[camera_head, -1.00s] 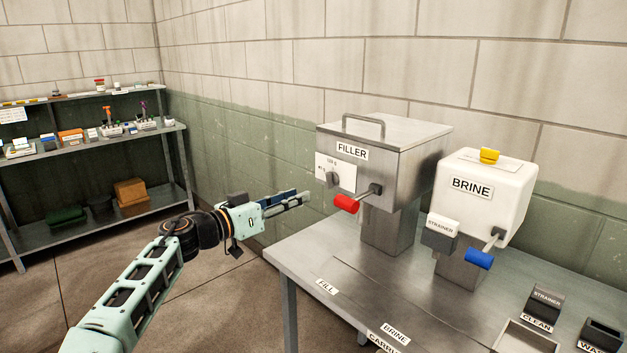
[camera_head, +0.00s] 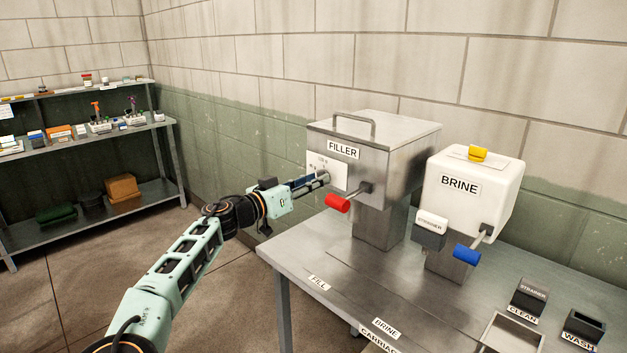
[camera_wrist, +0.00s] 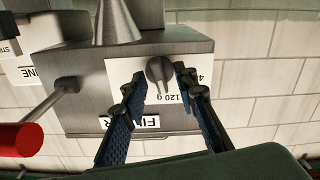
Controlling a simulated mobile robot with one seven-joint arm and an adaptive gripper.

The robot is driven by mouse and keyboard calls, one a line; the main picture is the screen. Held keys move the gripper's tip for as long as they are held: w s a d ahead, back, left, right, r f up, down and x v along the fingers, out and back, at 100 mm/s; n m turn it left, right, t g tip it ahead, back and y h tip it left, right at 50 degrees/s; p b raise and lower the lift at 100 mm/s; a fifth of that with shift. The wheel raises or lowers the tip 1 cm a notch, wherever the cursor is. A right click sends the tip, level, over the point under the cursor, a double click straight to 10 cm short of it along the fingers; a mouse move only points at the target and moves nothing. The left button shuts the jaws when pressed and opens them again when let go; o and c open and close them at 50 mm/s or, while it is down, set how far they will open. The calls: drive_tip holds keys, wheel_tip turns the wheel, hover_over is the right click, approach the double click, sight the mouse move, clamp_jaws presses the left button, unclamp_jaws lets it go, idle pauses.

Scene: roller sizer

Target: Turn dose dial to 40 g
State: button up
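The grey dose dial (camera_wrist: 159,70) is on a white scale plate (camera_wrist: 120,72) on the steel filler (camera_head: 395,165)'s front. The wrist view shows it upside down. "120 g" is readable there; another mark starting with "4" is partly covered by a finger. The dial's ridge runs roughly toward the "120 g" side. My gripper (camera_wrist: 161,77) is open, with one blue-padded finger on each side of the dial; whether the pads touch it I cannot tell. In the head view my gripper (camera_head: 322,180) is at the plate and hides the dial.
The filler's red-handled lever (camera_head: 338,203) sticks out just right of my gripper. A white brine unit (camera_head: 470,200) with a blue handle (camera_head: 466,254) stands further right on the steel table (camera_head: 330,262). A shelf rack (camera_head: 100,148) is at the left.

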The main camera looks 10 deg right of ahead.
clamp_jaws()
drive_tip(key=shift+f+n+b, duration=0.1)
drive_tip(key=shift+n+b, duration=0.25)
drive_tip(key=shift+n, duration=0.05)
drive_tip(key=shift+n+b, duration=1.4)
drive_tip(key=shift+n, duration=4.1)
